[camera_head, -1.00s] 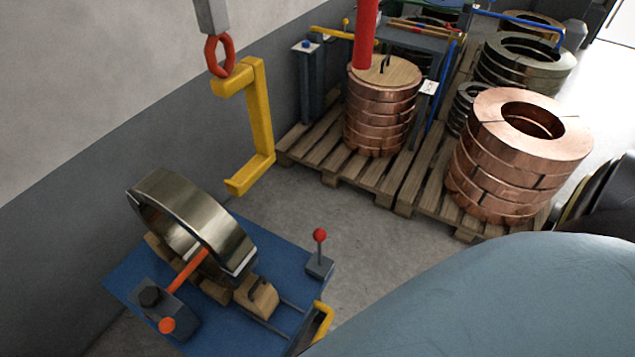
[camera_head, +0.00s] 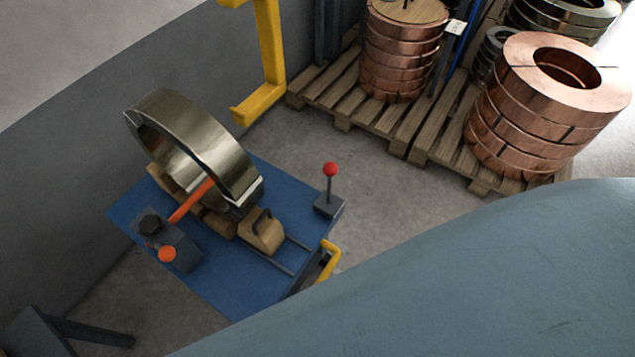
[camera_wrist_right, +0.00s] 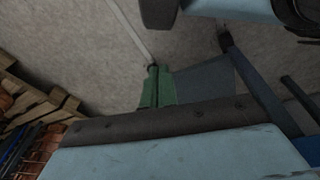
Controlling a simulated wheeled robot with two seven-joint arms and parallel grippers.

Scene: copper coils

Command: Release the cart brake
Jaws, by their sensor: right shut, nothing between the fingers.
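The cart (camera_head: 222,283) is a low blue platform beside the grey wall in the head view. A shiny metal coil (camera_head: 200,140) stands tilted on it on wooden blocks (camera_head: 262,232). A red-knobbed lever (camera_head: 330,185) stands upright on a dark base at the cart's right corner. A dark box (camera_head: 170,243) with a black knob, an orange bar (camera_head: 191,201) and an orange knob (camera_head: 167,254) sits at the front left. In the right wrist view, two green finger-like parts (camera_wrist_right: 159,86) are together, apparently my right gripper, empty and away from the lever. My left gripper is out of view.
A yellow hook (camera_head: 270,60) hangs behind the cart. Copper coils (camera_head: 548,110) stand on wooden pallets (camera_head: 345,88) at the back right. A yellow handle (camera_head: 330,260) is at the cart's right edge. Bare floor (camera_head: 390,195) lies between cart and pallets. A large blue-grey surface fills the lower right.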

